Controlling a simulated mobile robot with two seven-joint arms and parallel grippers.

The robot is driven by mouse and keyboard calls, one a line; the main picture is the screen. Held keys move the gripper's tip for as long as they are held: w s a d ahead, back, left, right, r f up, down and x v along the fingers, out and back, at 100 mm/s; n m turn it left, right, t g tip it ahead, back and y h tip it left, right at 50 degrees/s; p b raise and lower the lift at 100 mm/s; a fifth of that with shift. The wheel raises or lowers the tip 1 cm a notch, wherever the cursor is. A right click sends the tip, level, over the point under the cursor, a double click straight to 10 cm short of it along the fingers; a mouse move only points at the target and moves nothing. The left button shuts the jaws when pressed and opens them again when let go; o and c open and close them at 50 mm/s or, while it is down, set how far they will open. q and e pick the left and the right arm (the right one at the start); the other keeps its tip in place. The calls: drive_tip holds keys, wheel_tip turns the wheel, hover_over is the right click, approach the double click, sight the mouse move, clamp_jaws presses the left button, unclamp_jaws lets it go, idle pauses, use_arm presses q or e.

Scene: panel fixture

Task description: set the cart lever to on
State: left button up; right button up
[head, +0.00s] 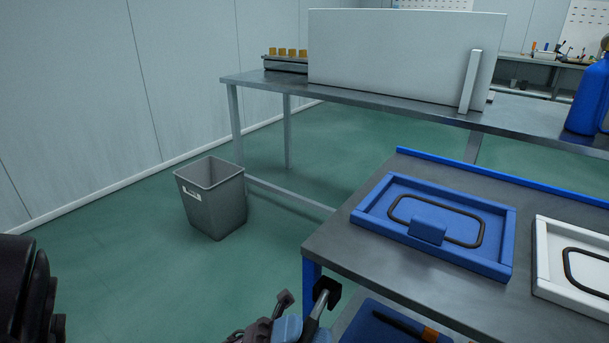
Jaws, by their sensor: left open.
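What looks like the cart lever, a grey metal rod with a black end (326,291), stands at the bottom, left of the cart (345,240). Its base is cut off by the frame, and I cannot read its setting or any marking. My left gripper (284,312), dark with blue-grey parts, is open just left of the rod and close to it. I cannot tell whether they touch. Its lower part is out of frame. My right gripper is not in view.
On the cart's top lie a blue tray (378,212) and a white tray (573,287). An orange-and-black tool (405,325) lies lower. A grey bin (215,205) stands on open green floor. A bench behind carries a white panel (395,57) and blue bottle (588,95).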

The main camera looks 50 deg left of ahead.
use_arm(q)
drive_tip(key=v, duration=1.1)
drive_tip(key=shift+p, duration=0.35)
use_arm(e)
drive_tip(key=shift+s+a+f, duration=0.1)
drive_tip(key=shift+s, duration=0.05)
use_arm(q)
drive_tip(key=shift+r, duration=0.1)
